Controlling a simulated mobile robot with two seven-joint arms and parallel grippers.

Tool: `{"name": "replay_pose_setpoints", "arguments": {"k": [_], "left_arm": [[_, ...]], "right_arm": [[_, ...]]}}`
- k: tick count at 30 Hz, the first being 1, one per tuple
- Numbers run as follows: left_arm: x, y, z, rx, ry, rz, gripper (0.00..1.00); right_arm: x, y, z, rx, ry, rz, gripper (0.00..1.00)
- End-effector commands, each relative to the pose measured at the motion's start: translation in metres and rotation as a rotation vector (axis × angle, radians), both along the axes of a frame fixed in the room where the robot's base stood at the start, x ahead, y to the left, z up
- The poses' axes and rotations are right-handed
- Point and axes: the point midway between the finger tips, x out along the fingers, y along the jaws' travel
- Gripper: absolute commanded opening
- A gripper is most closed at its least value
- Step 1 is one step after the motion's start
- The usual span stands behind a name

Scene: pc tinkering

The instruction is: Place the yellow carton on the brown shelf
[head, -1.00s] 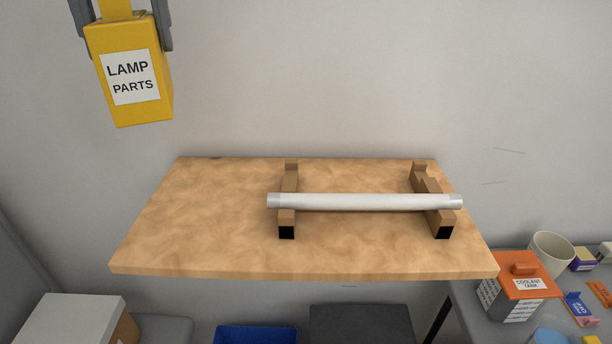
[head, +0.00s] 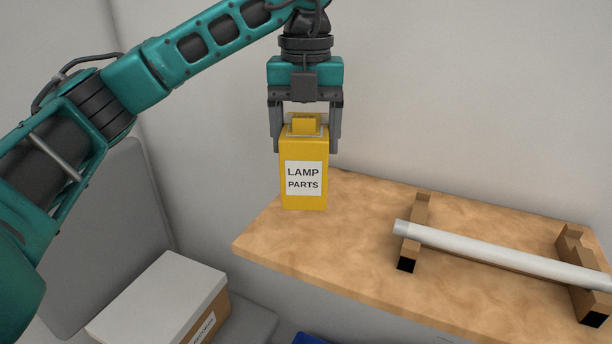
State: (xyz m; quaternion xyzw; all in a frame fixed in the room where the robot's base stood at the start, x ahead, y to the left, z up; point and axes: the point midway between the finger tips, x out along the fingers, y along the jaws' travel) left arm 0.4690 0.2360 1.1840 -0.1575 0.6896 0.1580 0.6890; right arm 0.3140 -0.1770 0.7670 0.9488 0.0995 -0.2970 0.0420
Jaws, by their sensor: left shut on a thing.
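The yellow carton (head: 304,200) carries a white label reading LAMP PARTS. It is upright in front of the wall, at the left part of the brown shelf (head: 350,265). My left gripper (head: 305,142) points down from above and is shut on the upper part of the carton, one finger on each side. The carton's bottom overlaps the shelf top in the head view; I cannot tell whether it touches the shelf. My right gripper is not in view.
A white-grey tube (head: 500,255) lies across two brown notched brackets (head: 413,235) on the right part of the shelf. A box with a white lid (head: 165,295) stands below left. The shelf's front left area is clear.

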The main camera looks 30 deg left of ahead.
Motion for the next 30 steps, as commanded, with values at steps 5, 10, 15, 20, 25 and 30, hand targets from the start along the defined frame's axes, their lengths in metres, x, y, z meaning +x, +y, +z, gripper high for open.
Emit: {"name": "replay_pose_setpoints", "arguments": {"k": [5,10,15,20,25,30], "left_arm": [[0.0,0.0,-0.02,0.0,-0.001,0.001,0.34],[0.0,0.001,-0.033,-0.001,0.0,0.001,0.34],[0.0,0.001,-0.059,0.0,0.001,0.001,0.34],[0.0,0.0,-0.065,-0.001,-0.004,0.001,0.34],[0.0,0.0,-0.065,-0.001,-0.003,0.001,0.34],[0.0,0.0,-0.068,0.0,-0.001,0.0,0.79]], "right_arm": [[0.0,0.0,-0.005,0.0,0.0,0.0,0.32],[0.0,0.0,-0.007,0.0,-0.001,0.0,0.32],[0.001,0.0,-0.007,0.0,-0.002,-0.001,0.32],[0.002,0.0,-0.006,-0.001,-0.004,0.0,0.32],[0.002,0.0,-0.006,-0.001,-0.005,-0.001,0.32],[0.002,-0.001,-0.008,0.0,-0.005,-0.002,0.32]]}}
